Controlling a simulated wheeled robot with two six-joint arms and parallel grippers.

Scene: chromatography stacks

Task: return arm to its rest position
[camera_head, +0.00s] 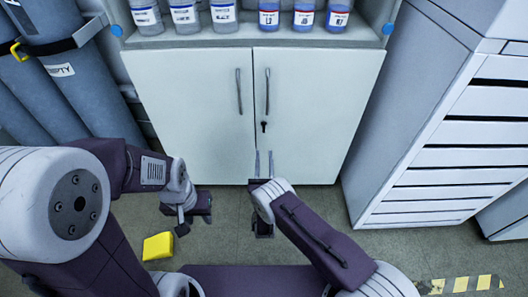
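My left arm comes in from the left, and my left gripper (193,212) hangs low over the floor in front of the cabinet. Its fingers are too small and turned away to tell whether they are open. My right arm comes in from the lower right. My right gripper (264,163) has two thin grey fingers pointing at the lower cabinet doors. The fingers stand apart with nothing visible between them. I cannot tell whether they touch the doors.
A white two-door cabinet (205,110) stands ahead, with several labelled bottles (269,17) on its shelf. Blue-grey cylinders (75,85) stand left. A white slatted unit (405,130) stands right. A yellow object (158,246) lies on the floor. Floor (440,250) is open at lower right.

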